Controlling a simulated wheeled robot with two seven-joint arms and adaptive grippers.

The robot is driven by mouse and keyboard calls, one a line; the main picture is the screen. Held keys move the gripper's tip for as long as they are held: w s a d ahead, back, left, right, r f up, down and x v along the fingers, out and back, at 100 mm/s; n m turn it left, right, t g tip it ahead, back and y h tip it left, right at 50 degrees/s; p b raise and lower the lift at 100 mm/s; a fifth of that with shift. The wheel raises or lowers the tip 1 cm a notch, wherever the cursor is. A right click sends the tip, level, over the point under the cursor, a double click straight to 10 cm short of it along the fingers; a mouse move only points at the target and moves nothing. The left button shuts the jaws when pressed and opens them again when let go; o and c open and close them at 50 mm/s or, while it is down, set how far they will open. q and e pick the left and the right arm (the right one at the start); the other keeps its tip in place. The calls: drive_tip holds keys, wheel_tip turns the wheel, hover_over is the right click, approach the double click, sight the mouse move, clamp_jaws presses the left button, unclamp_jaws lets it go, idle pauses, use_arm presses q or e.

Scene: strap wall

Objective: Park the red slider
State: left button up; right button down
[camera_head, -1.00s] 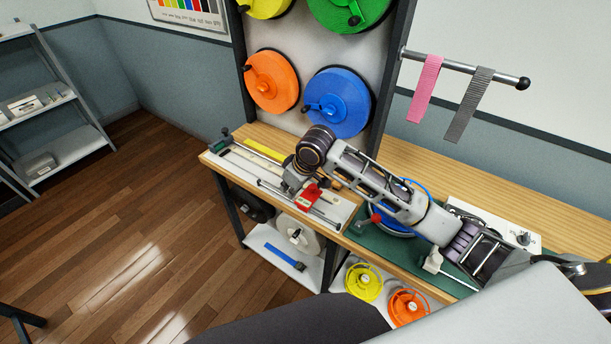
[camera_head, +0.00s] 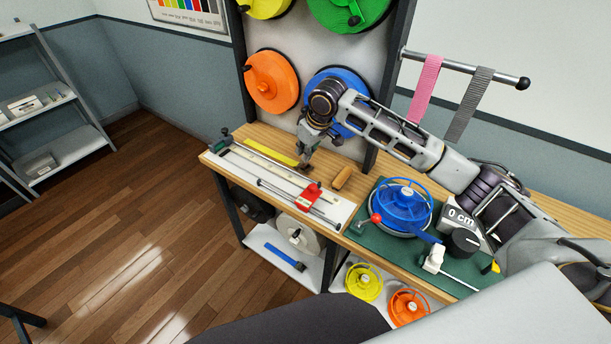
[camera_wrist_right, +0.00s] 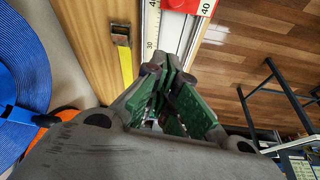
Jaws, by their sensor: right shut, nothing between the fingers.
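The red slider (camera_head: 311,197) sits on the measuring rail (camera_head: 262,164), near the rail's right end. In the right wrist view, part of the red slider (camera_wrist_right: 190,5) shows at the top edge, near the "40" mark on the scale. My right gripper (camera_head: 303,164) is shut and empty. It is over the bench behind the rail, apart from the slider and up and left of it in the head view. Its green-padded fingers (camera_wrist_right: 163,75) show in the right wrist view. My left gripper is not in view.
A yellow strap (camera_head: 272,153) lies behind the rail. A blue reel (camera_head: 402,205) and a display reading "0 cm" (camera_head: 460,218) stand on the green mat. Big strap spools, including an orange one (camera_head: 271,82), hang behind.

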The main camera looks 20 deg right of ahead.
drive_tip(key=shift+f, duration=0.1)
drive_tip(key=p, duration=0.2)
hover_over(309, 196)
drive_tip(key=w, duration=0.4)
drive_tip(key=shift+w+d+f, duration=0.1)
drive_tip(key=shift+f, duration=4.8)
drive_tip(key=shift+w, duration=0.1)
